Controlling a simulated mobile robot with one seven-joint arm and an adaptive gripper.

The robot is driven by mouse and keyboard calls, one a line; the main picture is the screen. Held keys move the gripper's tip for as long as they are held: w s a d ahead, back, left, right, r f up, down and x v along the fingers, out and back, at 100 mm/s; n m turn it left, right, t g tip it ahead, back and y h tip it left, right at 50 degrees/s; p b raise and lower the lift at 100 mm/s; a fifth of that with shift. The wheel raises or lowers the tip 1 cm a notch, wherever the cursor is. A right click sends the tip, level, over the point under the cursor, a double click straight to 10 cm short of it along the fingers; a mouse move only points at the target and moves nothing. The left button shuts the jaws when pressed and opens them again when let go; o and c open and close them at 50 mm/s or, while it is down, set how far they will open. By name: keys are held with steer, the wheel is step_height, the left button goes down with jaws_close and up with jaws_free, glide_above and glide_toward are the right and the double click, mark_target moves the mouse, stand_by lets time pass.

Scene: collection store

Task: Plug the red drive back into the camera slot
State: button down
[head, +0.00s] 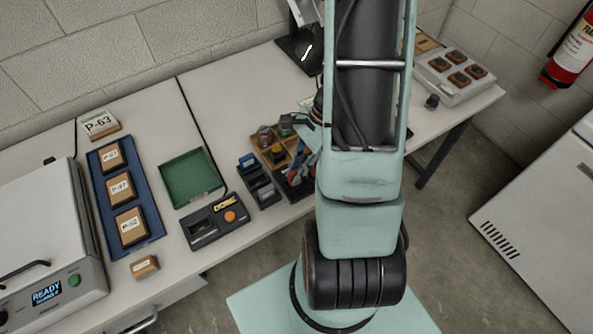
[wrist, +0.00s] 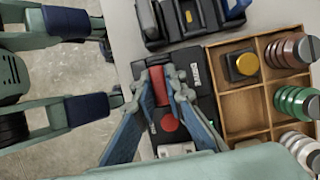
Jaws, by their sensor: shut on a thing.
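A red drive (wrist: 159,86) is between the two fingertips of my gripper (wrist: 160,80) in the wrist view. My gripper is shut on it. The drive is over or at the upper part of a black device (wrist: 204,78) that has a round red button (wrist: 169,123) and a small white label. I cannot tell whether the drive is above the slot or partly in it; the fingers hide its sides. In the head view my gripper (head: 304,160) is partly hidden behind my arm, over the dark device (head: 293,188). No camera lettering is readable.
A wooden divided tray (wrist: 240,109) with a yellow-topped piece and several ribbed knobs stands close to the right of the black device. Another dark device with blue parts (head: 258,186), one with an orange button (head: 215,222) and an empty green tray (head: 188,178) stand left.

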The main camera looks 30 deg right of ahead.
steer(key=shift+f+b, duration=0.55)
steer(key=shift+f, duration=0.1)
steer(key=c, duration=2.3)
jaws_free()
steer(key=shift+o, duration=0.2)
steer(key=shift+r, duration=0.1)
steer(key=p+v, duration=0.8)
steer(key=v, duration=0.3)
